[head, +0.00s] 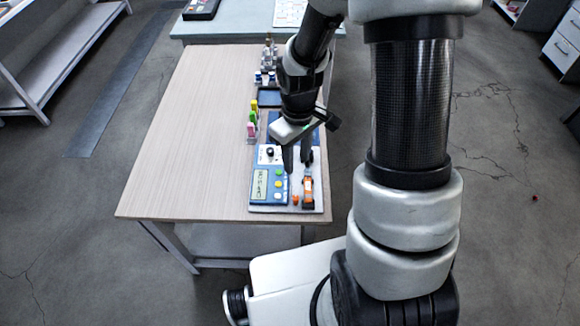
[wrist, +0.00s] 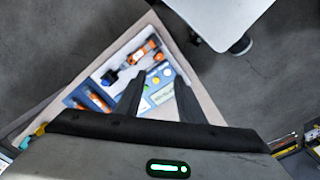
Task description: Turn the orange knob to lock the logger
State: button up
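The logger station is a white and blue panel with a display (head: 260,184) and yellow, green and blue buttons, at the table's front right corner. An orange and black device (head: 308,191), likely the logger, lies on its right part; it also shows in the wrist view (wrist: 143,51). A small orange piece (head: 295,200), perhaps the knob, is just left of it; its shape is too small to tell. My gripper (head: 297,167) is above the panel, behind the orange pieces, fingers apart and pointing down. In the wrist view the open fingers (wrist: 158,82) have nothing between them.
Pink, green and yellow items (head: 252,120) stand in a row behind the panel. A dark tray (head: 269,97) and small bottles (head: 265,77) lie farther back. The table's left side (head: 190,140) is clear. The panel sits close to the front and right edges.

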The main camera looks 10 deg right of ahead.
aim_at(296, 197)
notch_tip(296, 197, down, 17)
jog(key=shift+f+b, duration=0.1)
jog(key=shift+b, duration=0.25)
jog(key=shift+c, duration=0.2)
grip_shut()
